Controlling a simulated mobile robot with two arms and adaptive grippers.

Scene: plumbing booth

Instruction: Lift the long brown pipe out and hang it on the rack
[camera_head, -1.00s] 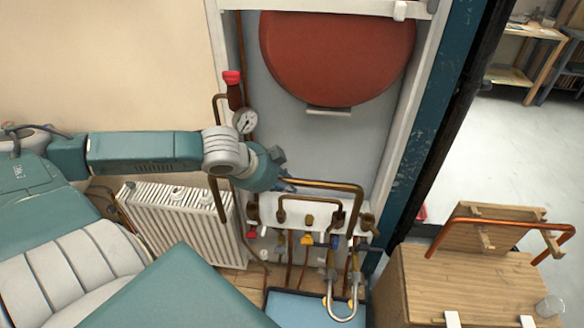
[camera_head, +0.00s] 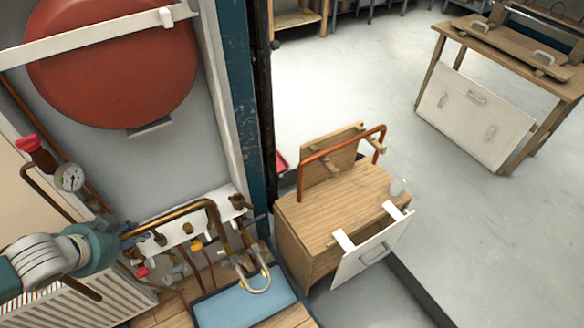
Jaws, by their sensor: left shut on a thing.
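The long brown pipe (camera_head: 175,215) runs from my left gripper to a bend at its right, then turns down in front of the white manifold board. A brown leg also slants below my left wrist. My left gripper (camera_head: 124,234) is shut on the pipe's top run, left of the bend; the jaws are small and partly hidden by the wrist. I cannot tell whether the pipe's lower end is free of the fittings. The wooden rack (camera_head: 318,158) stands on a cabinet at centre right, with an orange copper pipe (camera_head: 342,150) across its pegs. My right gripper is not in view.
A red round tank (camera_head: 115,60) and a gauge (camera_head: 69,177) are on the booth wall. A blue post (camera_head: 240,100) separates booth and cabinet (camera_head: 300,225).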

